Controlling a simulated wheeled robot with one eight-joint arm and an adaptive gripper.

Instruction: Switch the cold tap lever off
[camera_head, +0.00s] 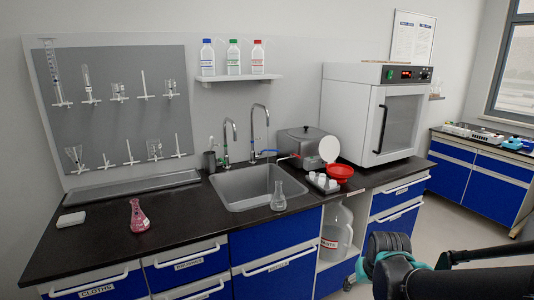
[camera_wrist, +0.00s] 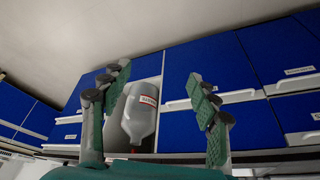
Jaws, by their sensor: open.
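The tall chrome tap (camera_head: 267,122) stands behind the right part of the sink in the head view. A small blue lever (camera_head: 268,151), which looks like the cold one, lies at its base. A reddish lever (camera_head: 286,157) shows just right of it. Whether the water runs is too small to tell. My gripper (camera_wrist: 157,78) is open and empty in the wrist view, its green-padded fingers wide apart. It is low in front of the cabinets, well away from the tap. In the head view my dark arm is at the lower right, and the fingertips are not clear.
The sink (camera_head: 240,186) has a clear flask (camera_head: 278,196) at its front edge. A pink flask (camera_head: 138,216) stands left. A large bottle (camera_head: 336,235) sits in the open cabinet.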

